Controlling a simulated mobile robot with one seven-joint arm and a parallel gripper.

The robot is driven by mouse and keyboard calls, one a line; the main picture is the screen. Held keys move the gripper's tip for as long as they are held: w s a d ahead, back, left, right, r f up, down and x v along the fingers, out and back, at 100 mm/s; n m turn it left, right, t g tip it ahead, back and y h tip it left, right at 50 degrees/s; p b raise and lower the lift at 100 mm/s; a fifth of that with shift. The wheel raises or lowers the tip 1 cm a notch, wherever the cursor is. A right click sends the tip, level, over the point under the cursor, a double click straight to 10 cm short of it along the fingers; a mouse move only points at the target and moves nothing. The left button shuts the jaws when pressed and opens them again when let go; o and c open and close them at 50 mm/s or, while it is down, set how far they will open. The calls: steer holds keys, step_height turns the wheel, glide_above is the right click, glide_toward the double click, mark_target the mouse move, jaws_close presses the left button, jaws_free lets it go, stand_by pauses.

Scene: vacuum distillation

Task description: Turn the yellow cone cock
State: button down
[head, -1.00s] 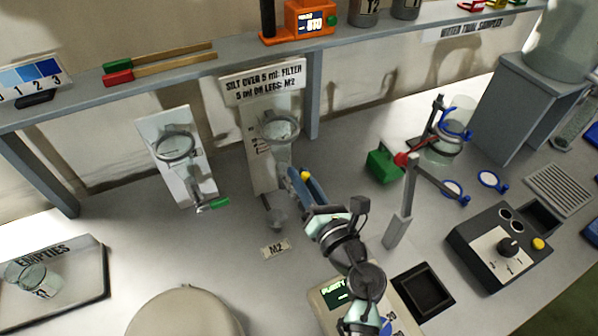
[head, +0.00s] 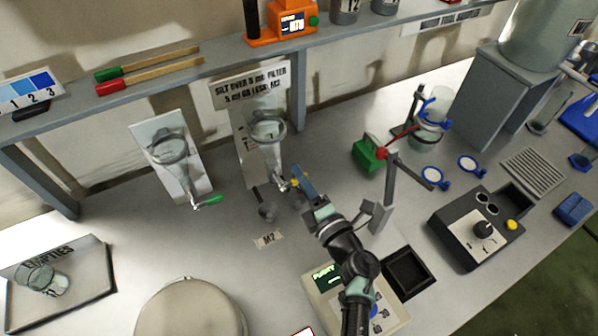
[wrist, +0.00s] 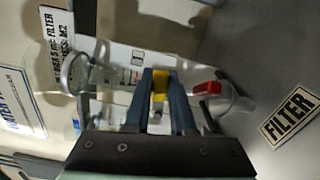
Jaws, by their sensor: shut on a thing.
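The yellow cone cock (head: 295,183) sits low on the clear settling cone (head: 268,135), which stands in a ring on a pale upright board. The wrist view shows the yellow cock (wrist: 160,85) between my two blue fingers. My gripper (head: 299,179) has come in from the lower right and is shut on the cock; its fingertips (wrist: 160,76) partly hide it. The cone (wrist: 78,72) lies to the left in the wrist view. How far the cock is turned cannot be told.
A second cone (head: 168,150) with a green handle (head: 207,201) stands to the left. A grey post (head: 388,195) is close on the right of my arm.

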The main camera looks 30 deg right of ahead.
steer(key=shift+f+m, duration=0.35)
steer(key=shift+m, duration=0.55)
steer(key=shift+f, duration=0.1)
steer(key=c, duration=0.8)
jaws_free()
steer(key=shift+s, duration=0.1)
steer(key=shift+o, duration=0.2)
